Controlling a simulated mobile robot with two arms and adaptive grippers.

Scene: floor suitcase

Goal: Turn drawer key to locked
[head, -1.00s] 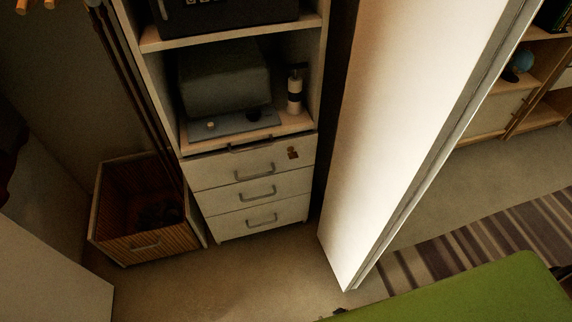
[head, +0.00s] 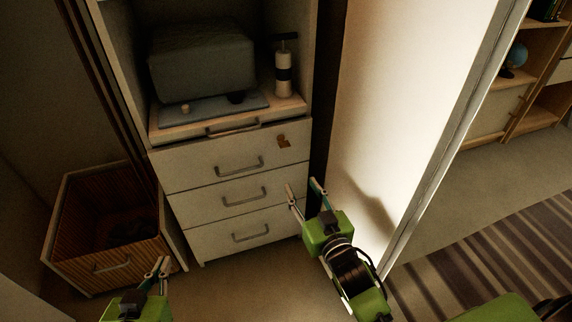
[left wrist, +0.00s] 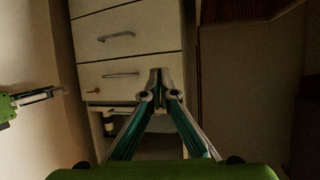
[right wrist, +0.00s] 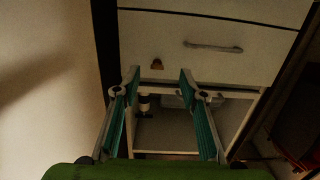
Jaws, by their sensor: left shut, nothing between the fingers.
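The brass key (head: 283,141) sits in the upper right of the top drawer (head: 187,157) of a white drawer unit. In the right wrist view the key (right wrist: 157,64) shows just beyond and between the fingertips, apart from them. My right gripper (head: 305,187) is open and empty, in front of the drawers' right side, below the key in the head view. My left gripper (head: 162,264) is shut and empty, low in front of the crate and drawer unit. In the left wrist view its fingertips (left wrist: 158,78) meet. The key's exact turn angle is too small to tell.
A white door panel (head: 408,90) stands close to the right of my right arm. A wooden crate (head: 68,205) is on the floor at left. Above the drawers are a dark covered box (head: 203,60) and a pump bottle (head: 284,72). A striped rug (head: 470,245) lies at right.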

